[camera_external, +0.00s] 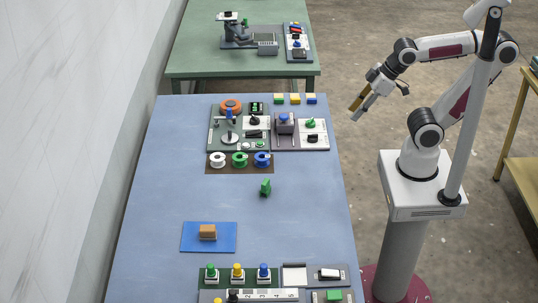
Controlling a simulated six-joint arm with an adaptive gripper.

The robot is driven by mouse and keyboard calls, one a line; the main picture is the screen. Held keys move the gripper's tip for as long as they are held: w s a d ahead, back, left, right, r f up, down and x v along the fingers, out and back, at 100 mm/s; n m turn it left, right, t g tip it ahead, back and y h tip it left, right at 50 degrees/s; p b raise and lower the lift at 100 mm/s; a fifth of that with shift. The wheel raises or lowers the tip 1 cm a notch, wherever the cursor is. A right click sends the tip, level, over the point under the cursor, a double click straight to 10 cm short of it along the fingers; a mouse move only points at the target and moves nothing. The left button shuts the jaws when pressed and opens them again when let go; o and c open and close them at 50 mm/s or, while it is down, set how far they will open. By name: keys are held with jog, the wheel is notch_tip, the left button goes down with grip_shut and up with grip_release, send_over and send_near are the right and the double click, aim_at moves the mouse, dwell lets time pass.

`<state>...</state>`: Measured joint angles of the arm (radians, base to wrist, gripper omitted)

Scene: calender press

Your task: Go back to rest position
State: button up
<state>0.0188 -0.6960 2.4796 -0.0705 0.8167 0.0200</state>
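My gripper (357,112) hangs in the air at the right of the blue table, past its right edge, pointing down and left. One side of it looks brownish gold and the other light grey. It is small here, and I cannot tell whether the two sides stand apart or whether something is between them. It touches nothing on the table. My arm is bent, with its elbow raised at the upper right.
The blue table (165,200) carries a press panel (225,140) at the back, spools (240,160), a green piece (265,187), a brown block (208,232) on a blue mat (228,244), and button panels (240,276) in front. A green table (195,55) stands behind. A wooden rack (522,168) is right.

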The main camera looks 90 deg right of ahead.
jog(key=shift+s+a+f+g+y, duration=0.15)
jog(key=shift+s+a+f+y, duration=0.1)
jog(key=shift+s+a, duration=0.35)
jog(key=shift+s+a+f+g+y, duration=0.2)
jog(key=shift+s+a, duration=0.1)
jog(key=shift+s, duration=0.5)
